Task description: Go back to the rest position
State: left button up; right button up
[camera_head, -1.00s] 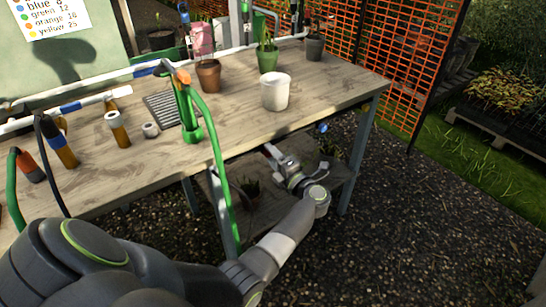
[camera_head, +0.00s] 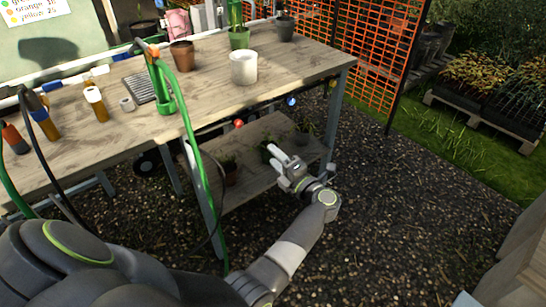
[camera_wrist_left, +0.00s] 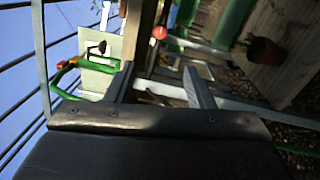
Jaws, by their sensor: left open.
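My left gripper (camera_head: 275,153) is in front of the potting bench, below the level of its top and near the lower shelf (camera_head: 250,192). Its jaws are open with nothing between them. In the left wrist view the two dark fingers stand apart (camera_wrist_left: 158,70), with bench parts behind the gap. The arm reaches out from the lower left of the head view. My right gripper is not in view.
The wooden bench top (camera_head: 205,105) carries a white pot (camera_head: 243,68), a brown pot (camera_head: 182,55) and a green tube stand (camera_head: 165,102). A green hose (camera_head: 187,120) hangs over its front edge. Open gravel (camera_head: 400,210) lies to the right. A wooden edge (camera_head: 522,255) stands at the lower right.

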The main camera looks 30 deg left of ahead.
pick_arm(q)
jog(key=s+d+f+m+t+h+p, duration=0.1)
jog(key=s+f+m+t+h+p, duration=0.1)
jog(key=s+f+m+h, duration=0.5)
jog(key=s+d+f+m+t+h+p, duration=0.1)
jog(key=s+f+m+t+h+p, duration=0.15)
jog(key=f+m, duration=0.8)
jog(key=s+d+f+m+t+h+p, duration=0.1)
jog(key=s+f+m+h+p, duration=0.1)
jog(key=s+f+m+h, duration=0.5)
jog(key=s+a+f+m+g+p, duration=0.1)
jog(key=s+f, duration=0.4)
jog(key=s, duration=0.6)
jog(key=s+a+f+m+g+p, duration=0.1)
jog(key=s+f+m+g, duration=0.3)
jog(key=s, duration=0.8)
jog(key=s+a+f+m+g+p, duration=0.1)
jog(key=s+f+g, duration=0.5)
jog(key=s, duration=0.6)
jog(key=shift+a+f+m, duration=0.35)
jog(key=shift+a+m, duration=0.35)
jog(key=shift+m, duration=0.35)
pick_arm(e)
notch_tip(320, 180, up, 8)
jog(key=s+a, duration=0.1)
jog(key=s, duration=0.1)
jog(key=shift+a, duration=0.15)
